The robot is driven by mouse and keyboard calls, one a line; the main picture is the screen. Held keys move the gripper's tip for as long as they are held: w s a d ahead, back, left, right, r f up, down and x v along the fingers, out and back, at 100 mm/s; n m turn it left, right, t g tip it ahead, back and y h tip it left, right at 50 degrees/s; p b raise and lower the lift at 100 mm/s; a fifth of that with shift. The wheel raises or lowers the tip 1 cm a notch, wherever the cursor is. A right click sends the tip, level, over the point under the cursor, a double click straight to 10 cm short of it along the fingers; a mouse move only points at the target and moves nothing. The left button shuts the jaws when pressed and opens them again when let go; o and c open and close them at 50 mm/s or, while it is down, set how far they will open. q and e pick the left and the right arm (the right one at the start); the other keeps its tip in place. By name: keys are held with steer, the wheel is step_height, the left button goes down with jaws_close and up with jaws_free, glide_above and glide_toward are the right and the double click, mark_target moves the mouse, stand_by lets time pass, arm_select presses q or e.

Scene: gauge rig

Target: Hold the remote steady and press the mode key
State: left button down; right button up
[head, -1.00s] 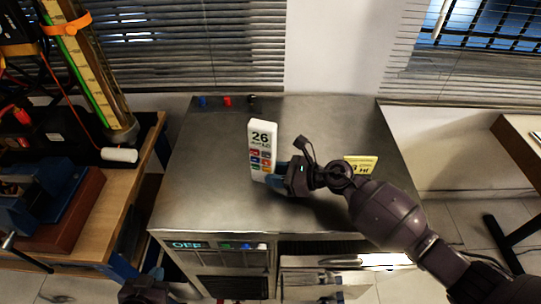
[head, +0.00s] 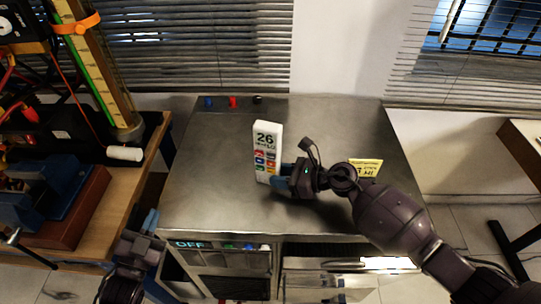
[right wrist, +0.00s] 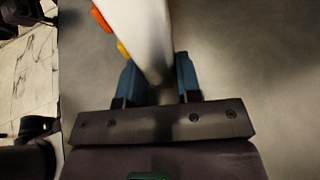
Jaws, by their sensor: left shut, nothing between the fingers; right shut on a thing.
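The white remote (head: 266,151) stands upright over the metal bench top, its face with a "26" display and several coloured keys turned to the head camera. Which key is the mode key is too small to read. My right gripper (head: 283,182) is shut on the lower part of the remote from the right. In the right wrist view the remote (right wrist: 140,30) sits between the blue fingers. My left gripper (head: 152,220) is shut and empty, low at the left by the bench's front left corner, apart from the remote.
The metal bench (head: 210,190) is mostly clear around the remote. A yellow label (head: 366,168) lies behind my right arm. Small coloured knobs (head: 232,101) sit at the back edge. A front panel reads OFF (head: 190,244). A wooden table (head: 95,215) with equipment stands left.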

mark_target(271, 156)
arm_select(q)
steer(key=w+d+r+m+t+h, duration=0.1)
steer(key=w+d+r+m+h, duration=0.1)
steer(key=w+r+m+h, duration=0.4)
steer(key=w+d+r+m+h, duration=0.1)
steer(key=w+d+r+m, duration=0.25)
steer(key=r, duration=0.35)
steer(key=s+d+f+m+g+h, duration=0.3)
steer(key=s+d+m+g+h, duration=0.1)
steer(key=d+m, duration=0.4)
steer(key=s+d+f+m+g+h, duration=0.3)
steer(key=s+d+m+g+h, duration=0.1)
steer(key=d+m, duration=0.4)
steer(key=shift+s+d+h, duration=0.3)
steer(key=shift+s+d, duration=0.15)
steer(key=shift+d, duration=0.15)
steer(key=shift+w, duration=0.1)
steer(key=w+d, duration=0.2)
steer(key=w, duration=0.6)
steer(key=shift+w+d, duration=0.15)
steer(key=shift+d, duration=0.15)
steer(key=shift+w, duration=0.15)
steer(key=shift+w+d, duration=0.15)
steer(key=shift+w, duration=0.1)
